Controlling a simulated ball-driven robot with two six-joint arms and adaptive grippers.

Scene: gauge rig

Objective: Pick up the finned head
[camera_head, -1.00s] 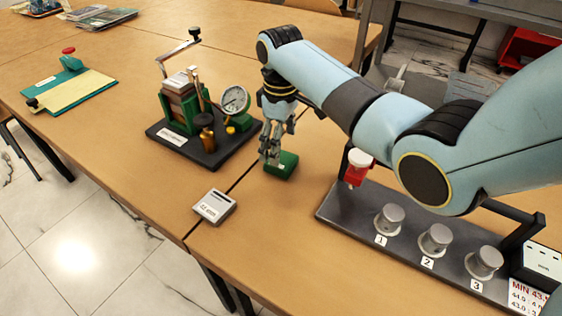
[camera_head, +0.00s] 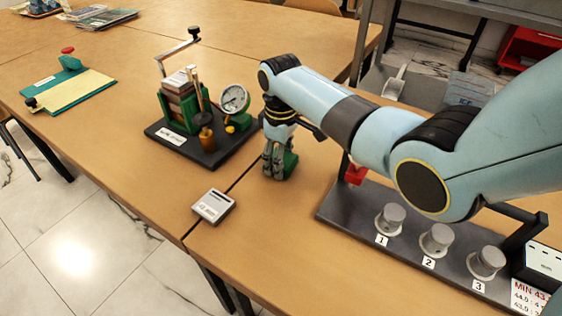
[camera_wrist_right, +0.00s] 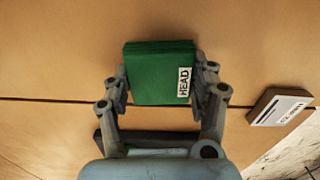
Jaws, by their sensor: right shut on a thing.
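The finned head is a green block (camera_head: 291,163) with a white label reading HEAD. It is on the table near the seam, to the right of the gauge stand. In the right wrist view the head (camera_wrist_right: 157,72) sits between the fingertips. My right gripper (camera_head: 276,171) points down and is shut on it; in the right wrist view the gripper (camera_wrist_right: 162,76) has one finger at each side of the block. The fingers hide part of the head in the head view. I cannot tell whether its underside touches the table. My left gripper is not in view.
A black-based gauge stand (camera_head: 205,153) is close to the left of my right gripper. A small grey display box (camera_head: 213,206) lies in front. A dark rack (camera_head: 345,215) with numbered grey cylinders and a red part (camera_head: 354,175) stands to the right. Bare table lies between.

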